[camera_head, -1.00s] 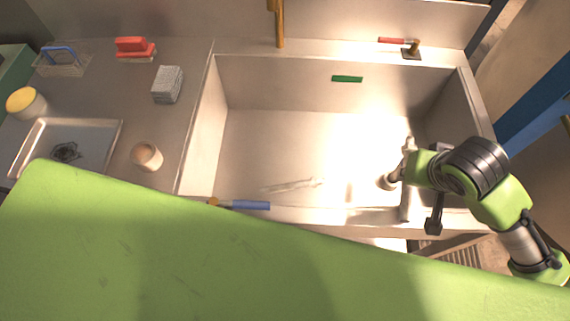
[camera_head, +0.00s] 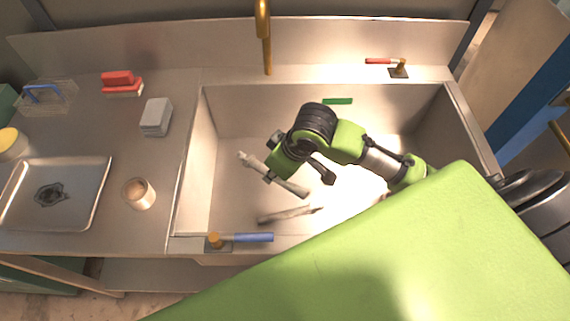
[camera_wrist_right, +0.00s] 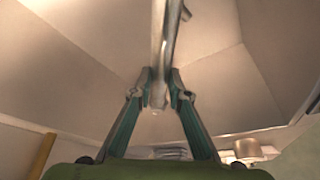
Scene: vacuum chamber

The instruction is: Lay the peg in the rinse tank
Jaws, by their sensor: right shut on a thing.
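A long pale rod, which I take for the peg (camera_head: 253,162), is held by my right gripper (camera_head: 271,173) above the left part of a large metal basin (camera_head: 205,150), the only tank in view. The rod lies slantwise, one end toward the upper left and the other toward the lower right. In the right wrist view, the rod (camera_wrist_right: 160,45) runs between the two closed fingers (camera_wrist_right: 163,88) and away from them. How high it is above the floor I cannot tell. My left gripper is not in view.
Another long greyish piece (camera_head: 288,214) lies on the basin floor near the front. A cup (camera_head: 138,194) and tray (camera_head: 95,200) stand left. A tap (camera_head: 266,45) rises behind.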

